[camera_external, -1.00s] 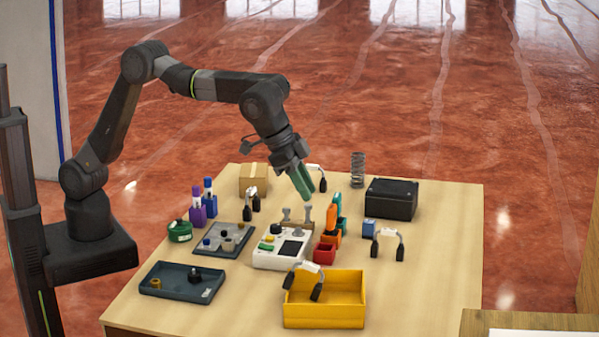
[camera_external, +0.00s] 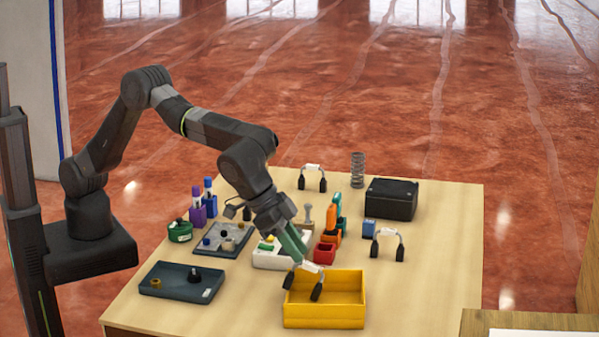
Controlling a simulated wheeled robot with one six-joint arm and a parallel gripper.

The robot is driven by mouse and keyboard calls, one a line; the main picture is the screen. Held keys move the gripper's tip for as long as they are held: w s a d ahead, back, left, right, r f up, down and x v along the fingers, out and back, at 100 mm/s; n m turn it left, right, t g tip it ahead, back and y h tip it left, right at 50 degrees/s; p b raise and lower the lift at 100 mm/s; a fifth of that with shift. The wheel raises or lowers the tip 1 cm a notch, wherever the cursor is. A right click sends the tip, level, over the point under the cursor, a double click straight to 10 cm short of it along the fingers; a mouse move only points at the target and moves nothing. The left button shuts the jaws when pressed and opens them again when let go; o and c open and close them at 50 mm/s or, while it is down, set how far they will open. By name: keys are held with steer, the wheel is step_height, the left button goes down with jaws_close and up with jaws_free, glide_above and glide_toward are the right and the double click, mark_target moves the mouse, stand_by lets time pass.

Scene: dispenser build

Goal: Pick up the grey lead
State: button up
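Several leads with black ends and a pale bridge show. One lead (camera_external: 316,292) is at the left side of the yellow bin; I cannot tell whether it stands in the bin or beside it. Another lead (camera_external: 312,168) stands at the back of the table, and a third lead (camera_external: 400,252) stands at the right. At this size I cannot tell which is the grey one. My gripper (camera_external: 299,257) points down at the bridge of the lead by the bin, its green fingers very close to it. Whether they touch it, or are open or shut, is not clear.
The yellow bin (camera_external: 325,317) stands at the front. A white device (camera_external: 268,262) is partly hidden behind my gripper. Red and orange bins (camera_external: 325,253) stand close to its right. A black box (camera_external: 391,199) and a spring (camera_external: 357,170) are at the back. The front right tabletop is clear.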

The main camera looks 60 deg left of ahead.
mark_target(306, 262)
steer(key=shift+a+p+x, duration=0.15)
steer(key=shift+p+x, duration=0.3)
steer(key=shift+x, duration=0.9)
steer(key=shift+a+p+x, duration=0.1)
steer(key=shift+p+x, duration=0.35)
steer(key=shift+x, duration=0.9)
steer(key=shift+s+a, duration=0.1)
jaws_close()
